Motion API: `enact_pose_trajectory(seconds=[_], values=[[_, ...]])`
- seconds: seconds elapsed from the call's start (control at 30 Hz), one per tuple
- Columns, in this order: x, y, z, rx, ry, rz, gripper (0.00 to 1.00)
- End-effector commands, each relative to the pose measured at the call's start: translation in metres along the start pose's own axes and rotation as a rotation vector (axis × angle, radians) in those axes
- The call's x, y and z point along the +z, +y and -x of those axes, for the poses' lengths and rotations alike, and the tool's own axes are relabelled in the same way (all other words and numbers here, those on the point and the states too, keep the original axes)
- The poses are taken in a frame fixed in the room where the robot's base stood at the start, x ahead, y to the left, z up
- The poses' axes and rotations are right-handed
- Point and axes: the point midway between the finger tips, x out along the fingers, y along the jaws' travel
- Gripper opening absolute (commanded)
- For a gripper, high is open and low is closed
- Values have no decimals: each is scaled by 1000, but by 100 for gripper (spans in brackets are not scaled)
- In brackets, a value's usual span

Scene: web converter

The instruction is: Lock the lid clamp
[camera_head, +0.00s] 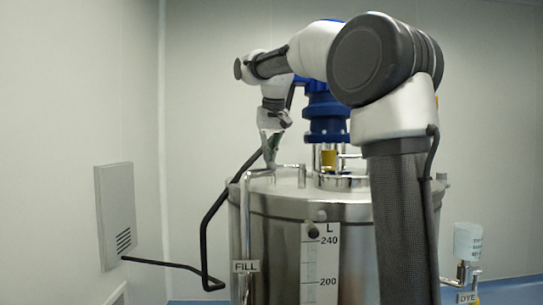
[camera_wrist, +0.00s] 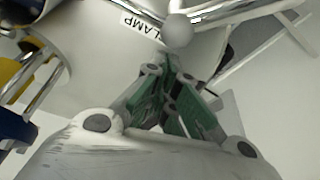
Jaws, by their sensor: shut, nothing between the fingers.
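The steel tank (camera_head: 280,235) stands in the middle of the head view, with its lid (camera_head: 335,197) on top. In the wrist view a label reading "CLAMP" (camera_wrist: 142,27) sits on the pale lid surface. Beside the label is a round grey knob (camera_wrist: 178,31) on a shiny metal bar. My gripper (camera_wrist: 170,62) is shut and empty, its green-sided fingers pointing at the knob from just below it in the picture. I cannot tell whether the fingertips touch it. In the head view my gripper (camera_head: 271,158) is low over the lid's left side; the knob is not clear there.
A blue motor unit (camera_head: 325,115) rises from the lid's middle. A fill pipe (camera_head: 245,220) runs down the tank's left side. A dye container (camera_head: 467,241) stands at the right. A grey wall vent (camera_head: 115,213) is at the left.

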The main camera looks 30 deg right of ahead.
Motion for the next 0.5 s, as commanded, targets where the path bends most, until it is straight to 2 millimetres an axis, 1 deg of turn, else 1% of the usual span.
enact_pose_trajectory(seconds=[0.33,0.5], values=[[2,0,1,0,1,0,0],[13,-7,5,-1,1,2,0]])
